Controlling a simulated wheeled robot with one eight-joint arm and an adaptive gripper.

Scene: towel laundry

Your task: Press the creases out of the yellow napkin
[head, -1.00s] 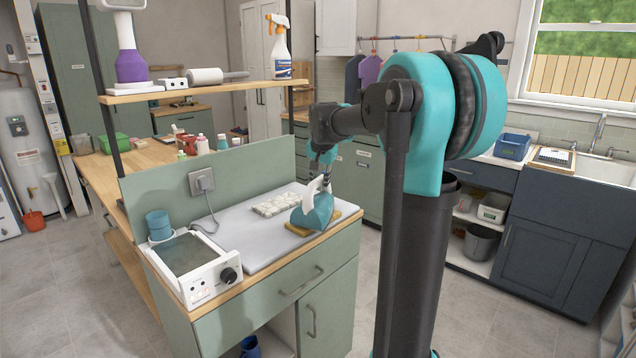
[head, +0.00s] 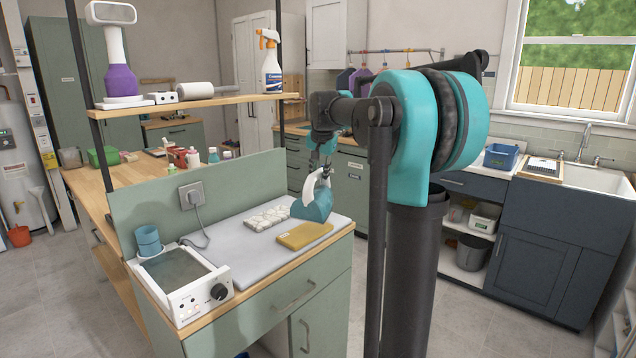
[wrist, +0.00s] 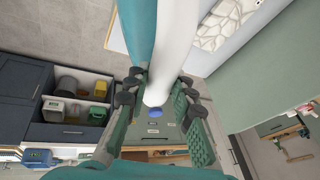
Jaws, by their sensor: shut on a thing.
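The yellow napkin (head: 304,235) lies flat as a small folded rectangle on the right part of the pale pressing board. A teal iron (head: 313,206) with a white handle is beyond its far edge, and the napkin's top is now largely uncovered. My gripper (head: 324,172) is shut on the iron's handle from above. In the wrist view my gripper (wrist: 158,103) has its padded fingers on both sides of the white handle (wrist: 172,50). Whether the iron touches the board is hard to tell. The napkin is not recognisable in the wrist view.
A white textured pad (head: 267,218) lies left of the iron on the pale board (head: 240,248).

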